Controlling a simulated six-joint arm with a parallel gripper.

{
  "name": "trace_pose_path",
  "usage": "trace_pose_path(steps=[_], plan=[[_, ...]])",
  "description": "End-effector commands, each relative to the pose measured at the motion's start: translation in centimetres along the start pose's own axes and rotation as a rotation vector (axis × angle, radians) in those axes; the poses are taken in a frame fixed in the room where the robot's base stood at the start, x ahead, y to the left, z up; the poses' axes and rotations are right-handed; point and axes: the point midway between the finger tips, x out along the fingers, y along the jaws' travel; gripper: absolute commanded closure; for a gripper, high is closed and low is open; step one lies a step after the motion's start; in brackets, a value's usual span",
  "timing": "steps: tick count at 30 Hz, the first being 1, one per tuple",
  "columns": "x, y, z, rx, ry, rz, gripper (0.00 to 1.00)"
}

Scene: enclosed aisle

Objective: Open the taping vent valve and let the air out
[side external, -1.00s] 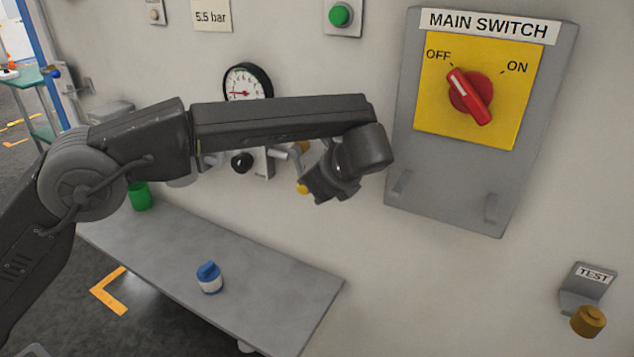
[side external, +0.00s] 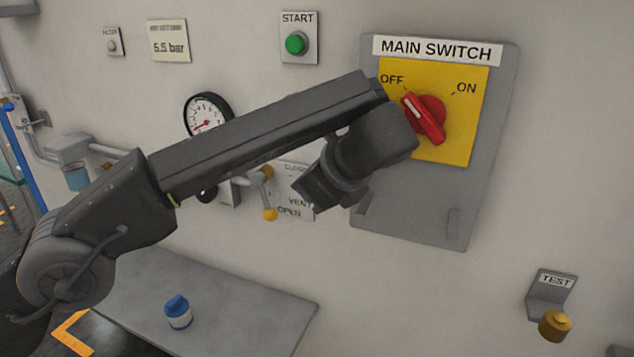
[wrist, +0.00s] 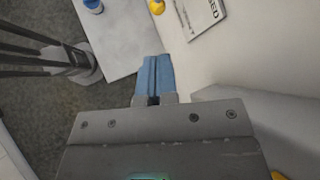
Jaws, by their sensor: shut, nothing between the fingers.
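The vent valve is on the wall. Its lever has a yellow knob (side external: 270,214) at the lower end and a yellow part at the top, and hangs roughly vertically. The vent plate (side external: 293,190) beside it reads CLOSED above and VENT OPEN below, partly covered by my arm. My gripper's body is right of the lever in the side view, with a gap between them; its fingertips are not clear there. In the wrist view, the blue fingers of my gripper (wrist: 153,80) are shut and empty. The yellow knob (wrist: 156,6) lies beyond them, near the plate (wrist: 200,14).
A pressure gauge (side external: 207,117) is above left of the valve, partly behind my arm. The main switch (side external: 425,115) points to OFF, close behind my wrist. A TEST knob (side external: 554,325) is at lower right.

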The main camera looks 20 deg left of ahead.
Motion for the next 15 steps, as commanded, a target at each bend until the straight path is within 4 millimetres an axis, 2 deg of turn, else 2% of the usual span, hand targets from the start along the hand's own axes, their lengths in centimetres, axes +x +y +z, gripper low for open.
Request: trace_pose_path(steps=[6, 15], plan=[[-1.4, 0.0, -0.1, 0.0, -0.001, -0.002, 1.0], [-2.1, 0.1, 0.0, 0.001, 0.0, 0.0, 1.0]])
